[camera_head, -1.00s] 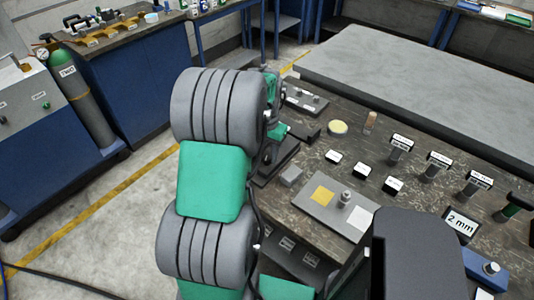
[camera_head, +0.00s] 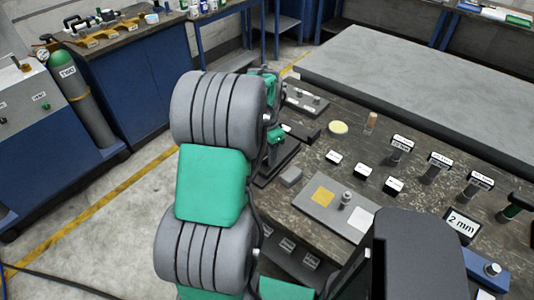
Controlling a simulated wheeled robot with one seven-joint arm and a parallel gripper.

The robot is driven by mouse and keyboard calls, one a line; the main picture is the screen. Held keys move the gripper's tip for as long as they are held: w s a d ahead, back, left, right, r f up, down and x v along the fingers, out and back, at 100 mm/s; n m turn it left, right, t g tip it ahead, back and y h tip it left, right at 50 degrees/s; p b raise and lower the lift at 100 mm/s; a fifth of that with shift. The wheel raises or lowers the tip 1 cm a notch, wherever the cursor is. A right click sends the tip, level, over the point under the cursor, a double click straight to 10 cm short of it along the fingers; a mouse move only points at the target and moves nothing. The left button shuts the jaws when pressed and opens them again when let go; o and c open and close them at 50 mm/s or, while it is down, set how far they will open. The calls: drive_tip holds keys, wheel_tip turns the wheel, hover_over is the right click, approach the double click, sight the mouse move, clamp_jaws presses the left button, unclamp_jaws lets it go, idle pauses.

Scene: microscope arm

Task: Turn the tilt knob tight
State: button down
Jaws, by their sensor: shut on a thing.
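My arm, in large grey and green links, fills the middle of the head view and covers much of the workbench's left end.
The workbench holds a grey plate (camera_head: 322,215) with yellow and white squares, several labelled posts, a yellow dish (camera_head: 338,128) and a "2 mm" sign (camera_head: 461,226). A large grey slab (camera_head: 420,75) lies behind. A green gas cylinder (camera_head: 85,100) stands at left by blue cabinets.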

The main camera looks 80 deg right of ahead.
drive_tip(key=shift+d, duration=0.1)
drive_tip(key=c, duration=0.8)
unclamp_jaws()
drive_tip(key=shift+c, duration=0.2)
drive_tip(key=shift+r, duration=0.15)
wheel_tip(320, 180, up, 8)
drive_tip(key=shift+f+b, duration=0.2)
drive_tip(key=shift+b, duration=0.2)
